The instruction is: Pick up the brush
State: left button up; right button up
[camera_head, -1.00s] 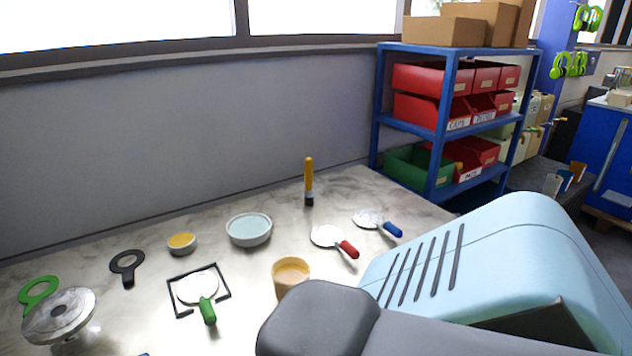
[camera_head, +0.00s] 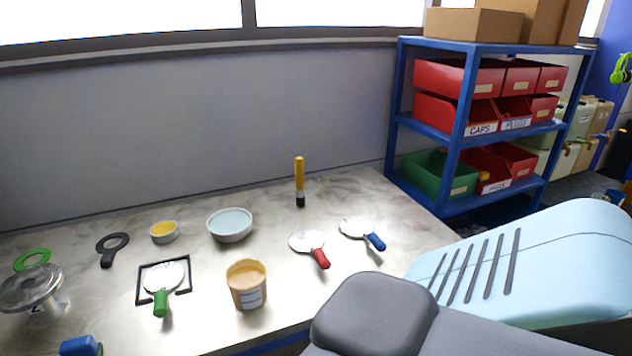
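The brush (camera_head: 299,183) has a yellow handle and a dark lower end. It stands upright near the back of the worktop, close to the wall, with clear space around it. Neither gripper shows in the head view. Only a grey and pale blue part of my own body fills the lower right, and it hides the front right of the worktop.
The worktop (camera_head: 215,280) holds a pale blue bowl (camera_head: 230,224), a yellow-filled dish (camera_head: 164,232), a tan tub (camera_head: 247,284), red-handled (camera_head: 311,246), blue-handled (camera_head: 360,231) and green-handled (camera_head: 162,281) paddles, and a flanged vessel (camera_head: 32,290). A blue shelf (camera_head: 455,150) with bins stands right.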

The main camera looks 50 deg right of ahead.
aim_at(299, 162)
jog(key=k+l, duration=0.25)
jog(key=l, duration=0.15)
jog(key=k+l, duration=0.45)
jog(key=l, duration=0.3)
